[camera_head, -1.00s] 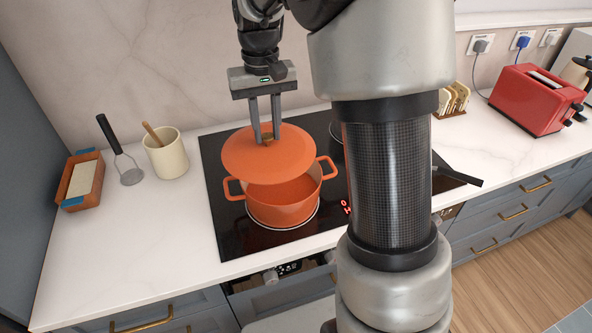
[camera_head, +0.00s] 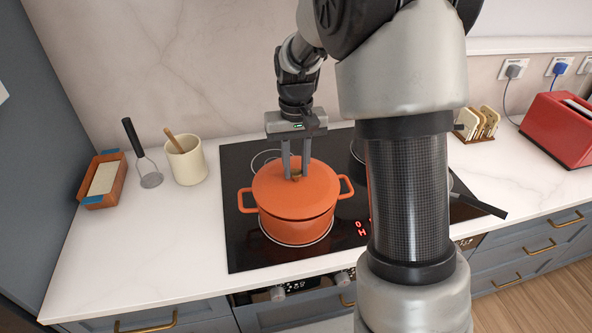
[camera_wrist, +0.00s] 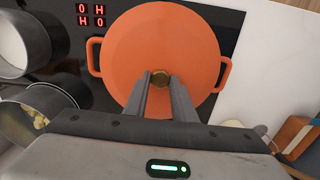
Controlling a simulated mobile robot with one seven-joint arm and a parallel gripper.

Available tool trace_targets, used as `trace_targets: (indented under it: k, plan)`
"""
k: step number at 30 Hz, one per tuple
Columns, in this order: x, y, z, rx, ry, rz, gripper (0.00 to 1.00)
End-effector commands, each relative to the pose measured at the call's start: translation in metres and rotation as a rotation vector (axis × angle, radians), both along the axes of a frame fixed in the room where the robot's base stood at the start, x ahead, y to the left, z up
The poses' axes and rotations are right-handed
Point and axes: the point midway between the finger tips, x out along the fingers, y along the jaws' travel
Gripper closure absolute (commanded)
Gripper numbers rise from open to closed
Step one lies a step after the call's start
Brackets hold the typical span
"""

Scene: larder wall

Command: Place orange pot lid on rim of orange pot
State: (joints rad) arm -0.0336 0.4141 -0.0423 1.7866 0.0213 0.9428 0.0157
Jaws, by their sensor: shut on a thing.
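The orange pot (camera_head: 297,228) stands on the black cooktop, with a loop handle on each side. The orange pot lid (camera_head: 279,200) covers the pot's opening and looks level on its rim; the seam between them is too small to judge for a gap. My gripper (camera_head: 296,176) points down from above and is shut on the lid's brass knob. In the wrist view, the lid (camera_wrist: 163,40) fills the middle, and my gripper's fingers (camera_wrist: 161,82) close on the knob (camera_wrist: 160,78). The pot's handles show on both sides of the lid there.
The black cooktop (camera_head: 240,245) has another pan at right, partly behind my arm, its dark handle (camera_head: 478,205) sticking out. A toast rack (camera_head: 480,124) and red toaster (camera_head: 562,128) stand right.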

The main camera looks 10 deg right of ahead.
Motion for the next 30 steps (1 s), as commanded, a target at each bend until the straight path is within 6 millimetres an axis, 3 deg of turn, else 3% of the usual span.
trace_targets:
  k: [4, 16, 17, 20, 30]
  plan:
    - [0.001, 0.000, -0.013, 0.000, -0.003, 0.000, 1.00]
    - [0.001, 0.000, -0.018, 0.000, -0.004, 0.000, 1.00]
    - [0.000, 0.000, -0.018, 0.000, -0.002, 0.000, 0.73]
    - [0.000, 0.000, -0.018, 0.000, -0.002, 0.000, 0.57]
    - [0.001, 0.000, -0.013, 0.000, -0.003, 0.000, 0.57]
